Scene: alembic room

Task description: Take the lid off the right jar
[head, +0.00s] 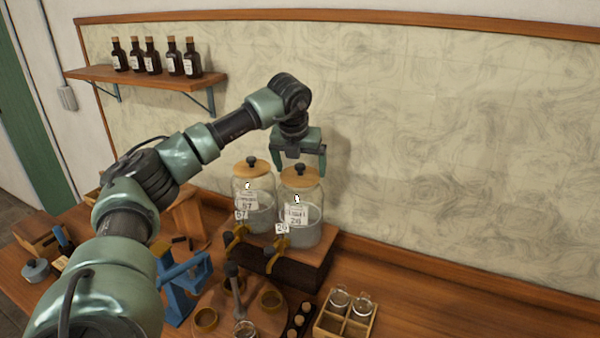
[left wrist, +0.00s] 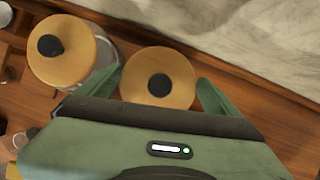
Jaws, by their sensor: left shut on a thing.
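The right jar (head: 302,225) is clear glass with a label reading 26 and grey contents. Its round wooden lid (head: 300,180) with a dark knob appears to sit on the jar's mouth. It also shows in the left wrist view (left wrist: 178,76). My left gripper (head: 299,168) is above this jar, its two green fingers on either side of the lid, shut on it. In the left wrist view the gripper (left wrist: 160,88) straddles the lid's rim. The left jar (head: 258,205), labelled 57, has its own wooden lid (head: 251,168) on. My right gripper is not in view.
Both jars stand on a dark wooden stand (head: 283,266) near the wall. Several brown bottles line a shelf (head: 140,77) at upper left. A wooden crate (head: 345,326) with glass jars is in front. The table to the right (head: 430,290) is clear.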

